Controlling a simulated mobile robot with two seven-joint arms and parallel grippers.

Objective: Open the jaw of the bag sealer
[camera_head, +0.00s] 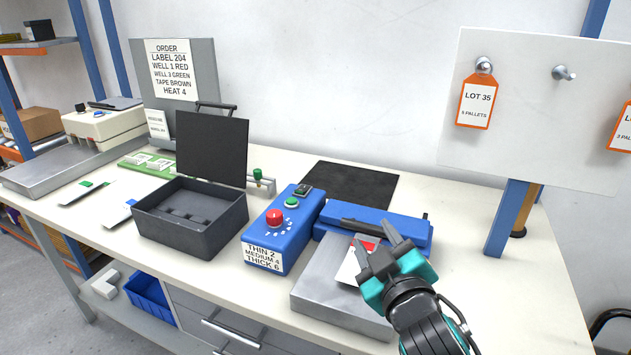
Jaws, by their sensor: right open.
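The bag sealer has a blue body (408,232) at the right of the bench, with a grey metal plate (325,290) in front. Its dark jaw bar (372,230) lies low along the top of the blue body and looks closed. A blue control box (287,235) with a red knob (274,217) and a green button stands to its left. My right gripper (376,238) is open over the plate, its fingertips close to the jaw bar; I cannot tell whether they touch. It partly hides a white and red card (352,265) on the plate. My left gripper is out of view.
An open dark case (190,235) with its lid raised stands left of the control box. A black mat (350,182) lies behind. A white board (530,110) with orange-edged tags stands at the back right. The bench's right end (510,300) is clear.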

